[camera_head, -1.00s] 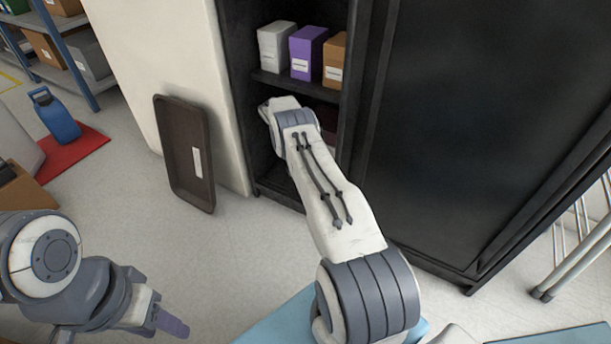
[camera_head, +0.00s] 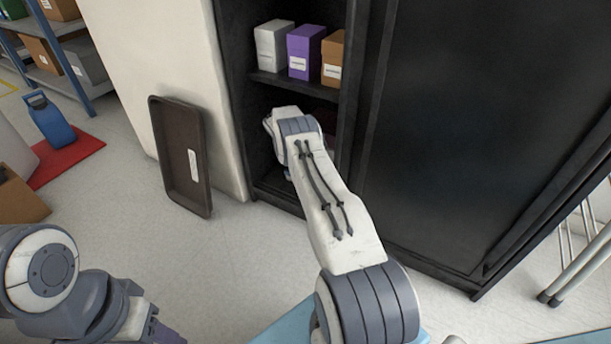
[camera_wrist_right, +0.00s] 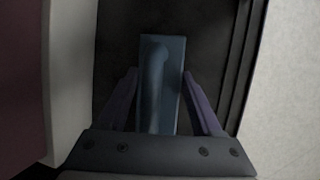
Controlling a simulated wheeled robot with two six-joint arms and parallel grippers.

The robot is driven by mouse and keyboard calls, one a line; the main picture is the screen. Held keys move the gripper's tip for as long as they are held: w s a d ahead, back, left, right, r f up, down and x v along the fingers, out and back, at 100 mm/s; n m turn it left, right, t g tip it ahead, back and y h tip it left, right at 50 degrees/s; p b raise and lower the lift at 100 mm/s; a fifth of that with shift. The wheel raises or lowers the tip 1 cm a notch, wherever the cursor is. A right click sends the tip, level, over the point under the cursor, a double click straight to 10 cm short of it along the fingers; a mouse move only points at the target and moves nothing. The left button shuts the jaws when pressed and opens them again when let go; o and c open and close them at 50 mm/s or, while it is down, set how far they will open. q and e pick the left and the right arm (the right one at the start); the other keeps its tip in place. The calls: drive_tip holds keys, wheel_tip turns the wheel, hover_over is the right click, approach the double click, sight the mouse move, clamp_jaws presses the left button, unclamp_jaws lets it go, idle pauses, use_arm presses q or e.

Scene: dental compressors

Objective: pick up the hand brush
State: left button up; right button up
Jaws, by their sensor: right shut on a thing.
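The hand brush (camera_wrist_right: 160,85) is a long blue-grey shape in the right wrist view, dim in shadow. It lies lengthwise between the purple fingers of my right gripper (camera_wrist_right: 161,74), which is shut on it. In the head view my right arm reaches into the lower part of the open black cabinet, and its wrist hides the brush and the gripper. My left gripper (camera_head: 165,335) is at the bottom left edge of the head view, partly cut off and away from the cabinet. Its finger opening cannot be made out.
The black cabinet's shelf (camera_head: 296,84) holds a white box (camera_head: 272,46), a purple box (camera_head: 304,50) and an orange-brown box (camera_head: 334,58) above my right wrist. A dark tray (camera_head: 181,150) leans at the left. A blue jug (camera_head: 50,120) stands on a red mat.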

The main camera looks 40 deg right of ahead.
drive_tip(key=shift+r, duration=0.1)
drive_tip(key=shift+r+p, duration=0.85)
drive_tip(key=shift+p, duration=0.05)
wheel_tip(320, 180, up, 2)
drive_tip(key=shift+r+p, duration=0.15)
drive_tip(key=shift+p, duration=0.9)
drive_tip(key=a+p, duration=0.2)
drive_tip(key=a, duration=0.1)
drive_tip(key=shift+s+a+r+p, duration=0.15)
drive_tip(key=shift+s+p, duration=0.15)
drive_tip(key=shift+s, duration=0.05)
drive_tip(key=s+a+f+p, duration=0.1)
drive_tip(key=s+a+p, duration=0.2)
drive_tip(key=a+p, duration=0.4)
drive_tip(key=shift+a, duration=3.7)
